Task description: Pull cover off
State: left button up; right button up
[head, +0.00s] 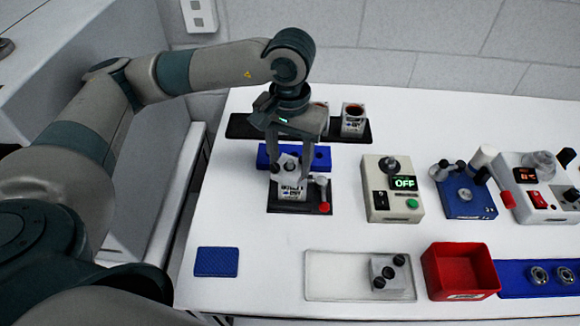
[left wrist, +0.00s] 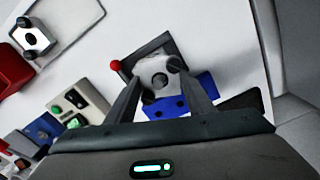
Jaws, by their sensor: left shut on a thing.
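A white, labelled servo unit (head: 291,192) stands upright in a black fixture (head: 285,210) with a red-knobbed lever beside it. My left gripper (head: 290,176) points down over the unit, with its fingers on either side of its upper part, shut on the cover. In the left wrist view, the fingers (left wrist: 163,88) flank the pale cover (left wrist: 152,72) with its round grey centre. The seam between cover and servo body cannot be made out. My right gripper is not in view.
A blue block (head: 322,157) sits behind the fixture, and a black tray (head: 240,127) holds another unit (head: 353,119). A control box (head: 391,188) reading OFF stands right.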

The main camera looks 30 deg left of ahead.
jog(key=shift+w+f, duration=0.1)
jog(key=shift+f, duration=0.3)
pick_arm(q)
jog(key=shift+r, duration=0.35)
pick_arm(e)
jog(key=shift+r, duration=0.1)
pick_arm(q)
jog(key=shift+w+d+r+p, duration=0.1)
jog(key=shift+d+r+p, duration=0.2)
jog(key=shift+r+p, duration=0.4)
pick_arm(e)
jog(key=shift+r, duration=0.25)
pick_arm(q)
jog(key=shift+r, duration=0.25)
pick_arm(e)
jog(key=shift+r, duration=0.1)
